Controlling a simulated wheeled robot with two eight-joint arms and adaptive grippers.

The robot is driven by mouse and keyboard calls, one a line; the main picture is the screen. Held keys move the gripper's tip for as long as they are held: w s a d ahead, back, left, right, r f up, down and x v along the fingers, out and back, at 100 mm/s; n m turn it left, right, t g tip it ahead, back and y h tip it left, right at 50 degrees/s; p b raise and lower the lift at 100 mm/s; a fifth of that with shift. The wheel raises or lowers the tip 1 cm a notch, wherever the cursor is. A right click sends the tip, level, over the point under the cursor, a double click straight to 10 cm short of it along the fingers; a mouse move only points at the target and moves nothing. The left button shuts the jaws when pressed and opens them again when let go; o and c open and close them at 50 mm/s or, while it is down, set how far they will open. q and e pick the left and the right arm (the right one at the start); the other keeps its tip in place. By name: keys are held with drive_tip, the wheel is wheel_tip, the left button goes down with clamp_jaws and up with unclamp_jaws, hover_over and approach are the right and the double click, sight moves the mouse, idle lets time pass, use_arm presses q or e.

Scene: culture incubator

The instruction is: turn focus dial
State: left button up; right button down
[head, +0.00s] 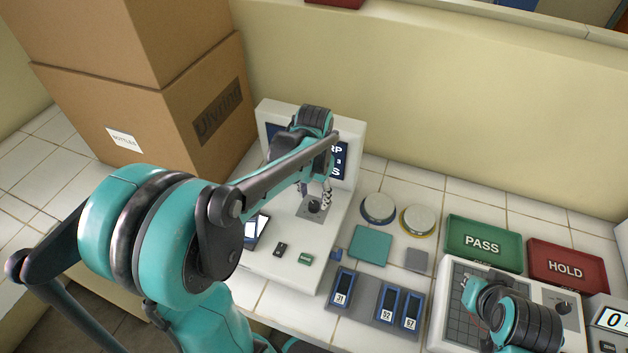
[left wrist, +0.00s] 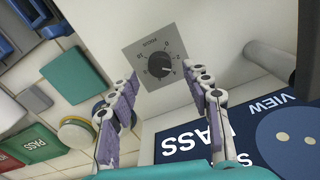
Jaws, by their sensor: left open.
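The focus dial (left wrist: 160,65) is a dark round knob on a grey square plate with numbers around it, in the left wrist view. In the head view the dial (head: 313,207) sits on the white machine (head: 285,262), below its screen. My left gripper (left wrist: 165,88) is open, with one finger on each side of the dial plate's lower part in the wrist view. The fingers look apart from the knob. In the head view my left gripper (head: 315,190) is just above the dial, partly hidden by the arm. My right arm shows at the lower right, but its fingers cannot be made out.
A green PASS tray (head: 483,243) and a red HOLD tray (head: 568,264) lie at the right. Two round lidded dishes (head: 378,208), a teal square (head: 370,245) and a rack of numbered slides (head: 372,303) are beside the machine. Large cardboard boxes (head: 150,120) stand behind left.

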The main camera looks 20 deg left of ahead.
sight(314, 205)
use_arm(q)
wheel_tip(314, 205, up, 9)
drive_tip(key=shift+s, duration=0.1)
idle(0.6)
drive_tip(key=s+d+f+n+t, duration=0.2)
drive_tip(key=s+d+f+t, duration=0.1)
drive_tip(key=s+t, duration=0.4)
drive_tip(key=s+d, duration=0.1)
drive_tip(key=s, duration=0.2)
drive_tip(key=shift+s+d, duration=0.15)
drive_tip(key=shift+s, duration=0.25)
idle(2.7)
